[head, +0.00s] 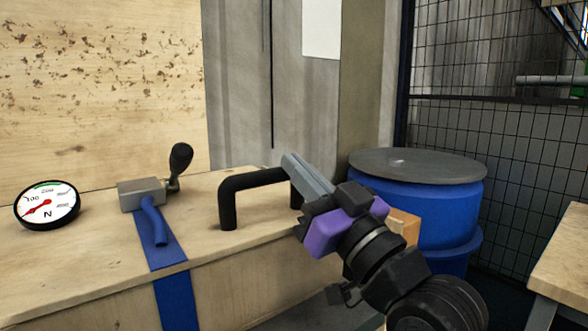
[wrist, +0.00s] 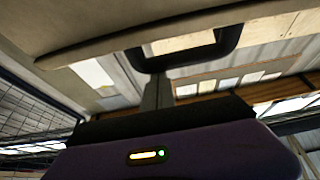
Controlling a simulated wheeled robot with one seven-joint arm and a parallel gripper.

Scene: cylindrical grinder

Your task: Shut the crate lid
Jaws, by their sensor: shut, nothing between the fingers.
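A pale wooden crate (head: 225,285) fills the lower left of the head view. Its flat top, which I take to be the lid (head: 100,240), bears a black bar handle (head: 252,181). I cannot tell from these views whether a gap lies under the lid. My gripper (head: 291,163) is shut and empty, its grey fingers angled up and left at the right end of the handle, hiding part of it. In the wrist view the fingertips (wrist: 157,82) overlap the handle (wrist: 190,62); whether they touch it is unclear.
A blue strap (head: 172,265) with a metal buckle (head: 141,192) and a black-knobbed lever crosses the crate's top. A round gauge (head: 47,206) stands at left. A plywood panel (head: 100,80) rises behind. A blue drum (head: 420,205) stands behind my gripper, before a mesh fence (head: 500,140).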

